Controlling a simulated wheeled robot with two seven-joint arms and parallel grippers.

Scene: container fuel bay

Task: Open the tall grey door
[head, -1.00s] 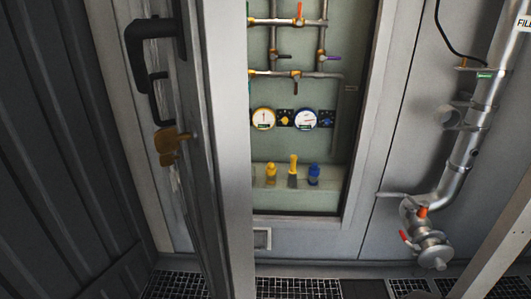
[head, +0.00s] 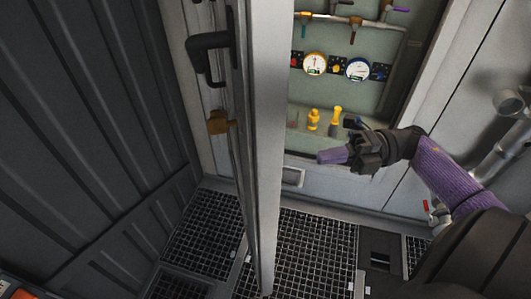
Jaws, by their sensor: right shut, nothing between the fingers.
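The tall grey door (head: 268,130) stands swung out, seen nearly edge-on, with the cabinet opening showing to its right. A black handle (head: 208,50) and a brass-coloured latch piece (head: 219,122) are on its left-hand face. My right gripper (head: 332,156) is right of the door's edge, in front of the lower part of the cabinet. It is shut and empty, pointing left, and appears apart from the door. My left gripper is not in view.
Inside the cabinet are gauges (head: 314,64), pipes and yellow fittings (head: 313,119). A dark ribbed wall (head: 80,130) rises at left. Black floor grating (head: 310,250) lies below. A metal pipe with a valve (head: 500,150) is at right, partly behind my arm.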

